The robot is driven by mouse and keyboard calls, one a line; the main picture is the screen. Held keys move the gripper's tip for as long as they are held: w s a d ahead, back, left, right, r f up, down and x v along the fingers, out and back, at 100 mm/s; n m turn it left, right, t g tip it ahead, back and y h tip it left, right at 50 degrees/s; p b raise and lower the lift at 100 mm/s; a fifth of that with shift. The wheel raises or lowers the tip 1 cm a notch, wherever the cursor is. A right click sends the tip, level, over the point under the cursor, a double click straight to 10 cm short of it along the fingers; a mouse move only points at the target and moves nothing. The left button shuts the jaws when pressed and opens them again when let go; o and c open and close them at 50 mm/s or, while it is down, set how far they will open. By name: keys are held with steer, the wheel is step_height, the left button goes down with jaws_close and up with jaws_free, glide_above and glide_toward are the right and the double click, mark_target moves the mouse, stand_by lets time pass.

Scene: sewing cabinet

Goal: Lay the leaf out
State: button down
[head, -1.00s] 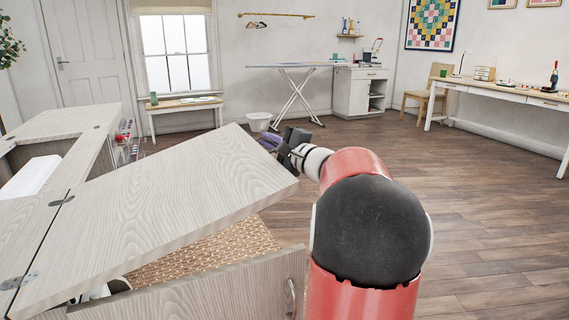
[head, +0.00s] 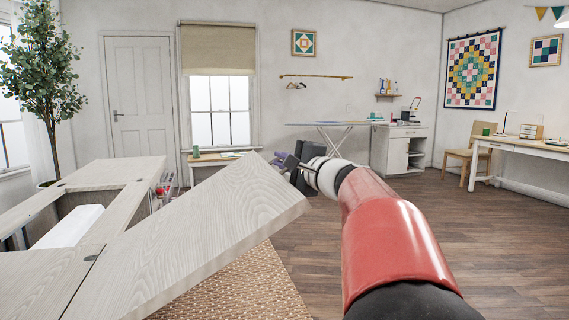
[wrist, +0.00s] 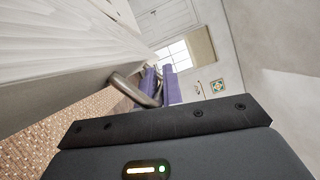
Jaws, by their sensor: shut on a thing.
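The leaf (head: 205,235) is a pale wood-grain panel hinged to the cabinet top (head: 38,275) at the lower left of the head view. It slants upward to the right, its free end in the air. My gripper (head: 283,160) is at the far side of that raised end, partly hidden by the leaf. In the wrist view the leaf (wrist: 60,45) fills the upper left. A curved metal handle (wrist: 133,89) stands out from it. The purple fingers of my gripper (wrist: 160,84) are shut on this handle.
A white object (head: 68,226) sits in the cabinet's opening. A woven rug (head: 240,285) lies below the leaf. A low bench (head: 210,159), an ironing board (head: 325,125) and a white cabinet (head: 398,150) stand by the back wall. The wood floor (head: 500,245) at right is clear.

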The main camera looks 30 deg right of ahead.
steer(key=c, duration=1.8)
jaws_free()
steer(key=shift+a, duration=0.15)
